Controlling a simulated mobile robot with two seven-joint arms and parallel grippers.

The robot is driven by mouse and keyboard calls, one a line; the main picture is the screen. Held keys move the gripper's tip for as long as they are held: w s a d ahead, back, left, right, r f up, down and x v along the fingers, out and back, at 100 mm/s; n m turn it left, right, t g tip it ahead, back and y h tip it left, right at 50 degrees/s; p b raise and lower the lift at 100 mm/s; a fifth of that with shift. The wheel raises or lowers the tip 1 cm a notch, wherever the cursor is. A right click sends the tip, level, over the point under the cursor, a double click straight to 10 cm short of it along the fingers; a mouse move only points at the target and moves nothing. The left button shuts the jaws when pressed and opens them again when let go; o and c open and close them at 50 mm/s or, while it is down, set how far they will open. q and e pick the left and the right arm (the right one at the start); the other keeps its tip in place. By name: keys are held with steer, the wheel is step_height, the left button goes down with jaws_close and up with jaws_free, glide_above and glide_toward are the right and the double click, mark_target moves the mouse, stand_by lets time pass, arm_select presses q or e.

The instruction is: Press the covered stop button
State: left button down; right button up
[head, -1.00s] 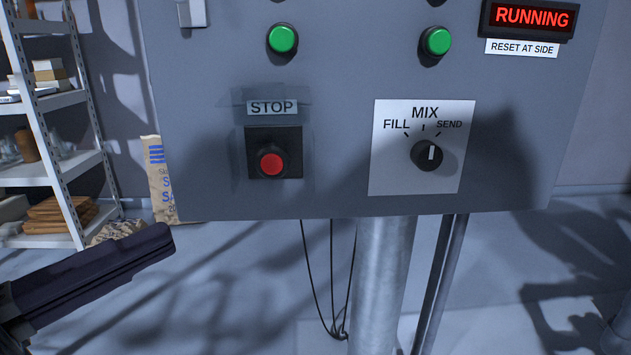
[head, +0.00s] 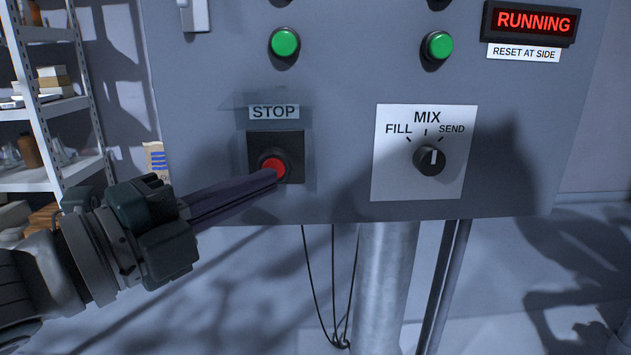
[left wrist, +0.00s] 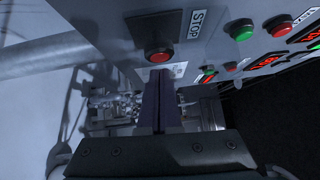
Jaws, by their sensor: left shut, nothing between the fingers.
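The red stop button (head: 273,167) sits in a dark square housing (head: 291,143) under the STOP label (head: 274,112) on the grey panel. A faint clear cover (head: 240,101) shows around the label, seemingly raised; its exact pose is hard to tell. The button's red face looks uncovered. My left gripper (head: 274,176) is shut and empty, its fingertips at the button's lower edge in the head view. In the left wrist view, the closed fingertips (left wrist: 160,73) lie just below the red button (left wrist: 159,55). I cannot tell whether they touch it. My right gripper is not in view.
The RUNNING display (head: 533,20) is lit red. Green buttons (head: 284,42) sit above, and a MIX selector knob (head: 430,160) is to the right. A metal post (head: 384,280) and hanging cables (head: 335,270) are below the panel. A shelf (head: 60,105) stands at left.

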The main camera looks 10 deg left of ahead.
arm_select(q)
steer(key=shift+w+a, duration=0.15)
steer(key=shift+w, duration=0.4)
